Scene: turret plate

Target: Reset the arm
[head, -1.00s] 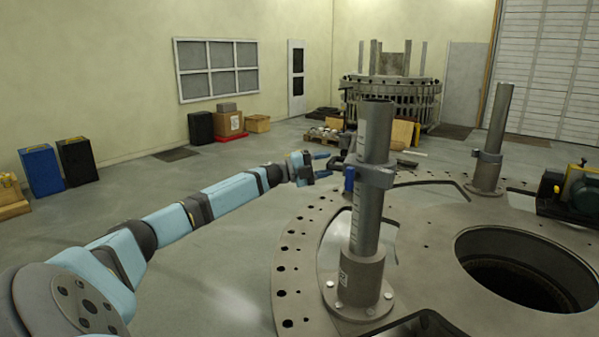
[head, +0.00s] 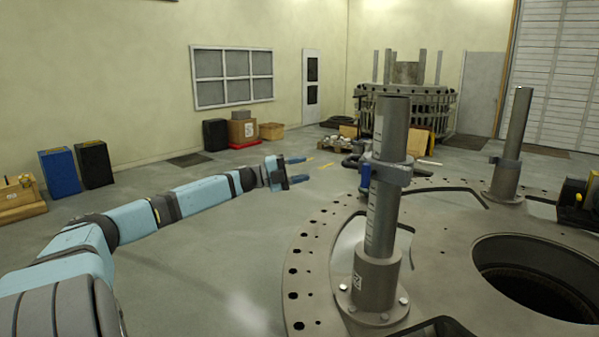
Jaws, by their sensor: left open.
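My left arm (head: 190,197) reaches in from the left, stretched out over the floor toward the middle of the head view. My left gripper (head: 297,170) is at its end, open and empty, with its two blue-grey fingers apart and pointing right. It is to the left of the near upright post (head: 384,225) and apart from it. A clamp (head: 388,172) with a blue part (head: 365,176) sits around that post. My right gripper is not in view.
The turret plate (head: 318,244) with a round opening (head: 540,275) fills the right foreground. A second post (head: 511,145) stands on it. Blue and black bins (head: 60,172), boxes (head: 242,131) and a large ring structure (head: 405,112) stand farther back. The floor (head: 200,270) beneath the arm is clear.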

